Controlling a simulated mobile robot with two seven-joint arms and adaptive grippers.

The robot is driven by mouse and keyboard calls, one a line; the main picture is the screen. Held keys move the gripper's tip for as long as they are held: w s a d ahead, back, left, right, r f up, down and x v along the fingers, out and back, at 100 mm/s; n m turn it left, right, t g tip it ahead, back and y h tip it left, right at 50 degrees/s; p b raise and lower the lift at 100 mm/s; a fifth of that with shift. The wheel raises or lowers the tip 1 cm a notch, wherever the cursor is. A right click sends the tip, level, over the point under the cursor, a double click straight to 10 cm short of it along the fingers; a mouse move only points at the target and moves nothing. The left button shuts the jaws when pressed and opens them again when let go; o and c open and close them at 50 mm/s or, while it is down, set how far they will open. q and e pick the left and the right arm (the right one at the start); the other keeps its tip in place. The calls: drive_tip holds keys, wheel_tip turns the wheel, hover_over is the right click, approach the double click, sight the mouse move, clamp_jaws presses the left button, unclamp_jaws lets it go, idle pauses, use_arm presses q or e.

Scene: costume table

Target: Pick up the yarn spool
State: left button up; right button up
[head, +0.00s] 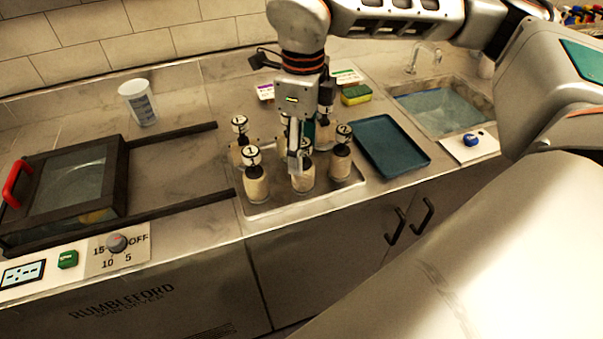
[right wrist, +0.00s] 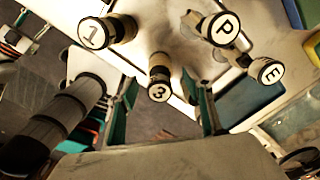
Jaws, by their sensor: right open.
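Several upright cylinders with pale bodies and dark necks stand on a metal tray (head: 262,208); their round white tops carry single characters. One marked 1 (head: 256,185) is at the front left. One marked 2 (head: 341,162) is at the right. I cannot tell which, if any, is the yarn spool. My right gripper (head: 308,142) points down over the middle of the tray, open. In the right wrist view, the cylinder marked 3 (right wrist: 159,82) shows between the open fingers (right wrist: 163,108); contact is not visible. My left gripper is not in view.
A dark teal tray (head: 391,146) lies right of the metal tray, with a sink (head: 440,105) beyond. A yellow-green sponge (head: 356,95) lies behind. A white cup (head: 138,103) and a glass-lidded dryer (head: 68,185) with a red handle are left.

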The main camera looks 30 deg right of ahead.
drive_tip(key=shift+s+f, duration=0.1)
drive_tip(key=shift+f, duration=2.3)
drive_tip(key=c, duration=1.4)
drive_tip(key=shift+r, duration=0.1)
